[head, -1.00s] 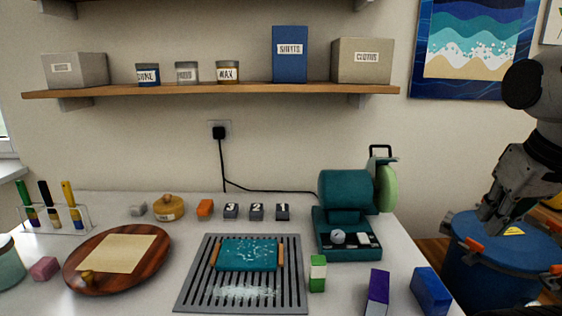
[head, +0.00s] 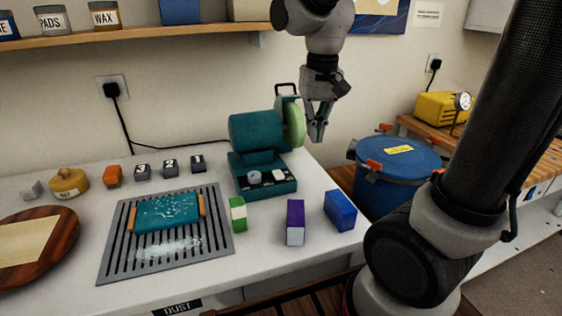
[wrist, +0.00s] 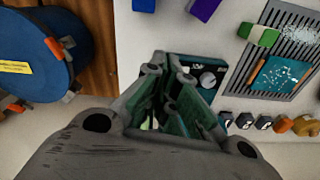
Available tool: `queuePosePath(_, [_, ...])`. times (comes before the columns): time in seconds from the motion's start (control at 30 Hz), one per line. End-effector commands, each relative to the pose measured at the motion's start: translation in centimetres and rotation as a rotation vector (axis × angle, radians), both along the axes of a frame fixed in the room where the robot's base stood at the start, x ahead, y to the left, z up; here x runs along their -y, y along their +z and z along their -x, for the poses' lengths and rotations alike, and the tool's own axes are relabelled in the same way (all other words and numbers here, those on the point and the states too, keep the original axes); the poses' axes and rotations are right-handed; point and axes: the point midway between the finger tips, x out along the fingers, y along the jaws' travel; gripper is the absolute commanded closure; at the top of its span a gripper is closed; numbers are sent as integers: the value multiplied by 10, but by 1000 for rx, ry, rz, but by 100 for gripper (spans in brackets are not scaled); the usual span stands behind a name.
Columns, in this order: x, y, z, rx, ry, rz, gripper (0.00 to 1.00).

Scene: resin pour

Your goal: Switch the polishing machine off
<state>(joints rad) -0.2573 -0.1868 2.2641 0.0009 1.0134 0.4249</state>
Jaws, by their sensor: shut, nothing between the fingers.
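The polishing machine (head: 257,134) is teal, with a pale green wheel (head: 293,122) on its right and a black handle behind. Its base front carries a round dial (head: 254,177) and a white switch (head: 278,177); I cannot tell the switch's position. In the wrist view the machine's base (wrist: 195,63) and its dial (wrist: 207,80) show just beyond my fingers, which hide much of the rest. My gripper (head: 317,136) points down, shut and empty, at the right of the wheel in the head view. I cannot tell whether it touches the wheel.
A green-white block (head: 238,214), a purple block (head: 295,222) and a blue block (head: 340,210) stand in front of the machine. A slotted grey grate (head: 116,262) holds a teal slab. A blue drum (head: 392,180) stands right of the table. A shelf (head: 150,35) hangs above.

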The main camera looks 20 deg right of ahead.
Motion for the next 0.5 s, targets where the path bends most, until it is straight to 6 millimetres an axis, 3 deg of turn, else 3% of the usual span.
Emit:
queuePosePath(0.03, [-11, -4, -15, -23, -78, 3, 100])
queuePosePath(0.2, [-36, -9, -51, -60, -415, 9, 100])
queuePosePath(0.5, [-52, 8, -88, -46, -1034, -18, 100])
